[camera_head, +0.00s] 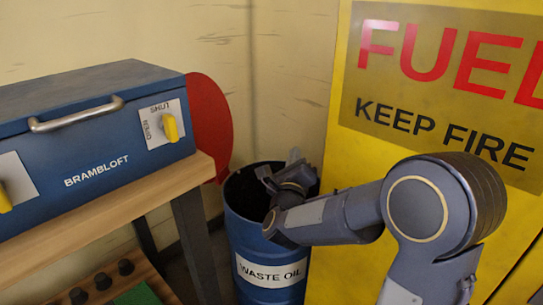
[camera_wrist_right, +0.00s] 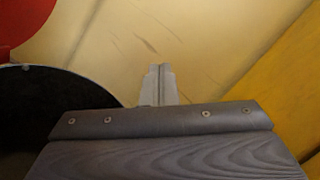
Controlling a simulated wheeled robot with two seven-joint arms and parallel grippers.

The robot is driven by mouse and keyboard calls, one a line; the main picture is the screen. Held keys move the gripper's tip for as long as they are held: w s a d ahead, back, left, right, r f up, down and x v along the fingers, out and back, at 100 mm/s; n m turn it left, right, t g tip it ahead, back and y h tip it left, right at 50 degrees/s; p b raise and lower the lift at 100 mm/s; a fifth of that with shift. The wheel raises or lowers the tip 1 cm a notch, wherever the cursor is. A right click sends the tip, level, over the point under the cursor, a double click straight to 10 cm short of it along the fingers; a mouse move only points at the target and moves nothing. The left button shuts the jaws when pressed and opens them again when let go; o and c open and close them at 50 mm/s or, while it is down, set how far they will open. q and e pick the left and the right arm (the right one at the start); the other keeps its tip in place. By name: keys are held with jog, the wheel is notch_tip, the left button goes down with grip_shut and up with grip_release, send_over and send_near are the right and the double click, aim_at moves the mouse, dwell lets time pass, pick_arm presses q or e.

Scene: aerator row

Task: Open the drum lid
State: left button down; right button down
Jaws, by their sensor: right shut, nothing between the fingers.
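The blue drum (camera_head: 270,272) marked WASTE OIL stands on the floor between the bench and the yellow cabinet. Its top is uncovered and the inside looks dark; the dark opening (camera_wrist_right: 50,105) also fills the left of the right wrist view. The red round lid (camera_head: 208,125) stands tipped up on edge at the drum's left side, partly hidden by the blue box. Its edge shows in the right wrist view (camera_wrist_right: 22,22). My right gripper (camera_head: 288,165) is over the drum's far right rim, shut and empty, apart from the lid. My left gripper is out of view.
A blue BRAMBLOFT box (camera_head: 105,150) with a handle and yellow knobs sits on a wooden bench (camera_head: 150,195) at left. The yellow fuel cabinet (camera_head: 345,165) stands close on the drum's right. A pale wall (camera_head: 270,60) is behind.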

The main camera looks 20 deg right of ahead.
jog(key=v, duration=1.3)
jog(key=s+a+r+n+g+y+p, duration=0.15)
jog(key=a+r+n+y+p, duration=0.35)
jog(key=r+n+y+p, duration=0.95)
jog(key=s+r+n+g+p, duration=0.4)
jog(key=s+n+g+p, duration=0.1)
jog(key=s+n+p, duration=0.4)
jog(key=s+r+n+g+p, duration=0.3)
jog(key=s+n+g+p, duration=0.1)
jog(key=s+n+p, duration=0.5)
jog(key=shift+s+d+r+g, duration=0.25)
jog(key=shift+s+r+g, duration=0.15)
jog(key=shift+s, duration=0.5)
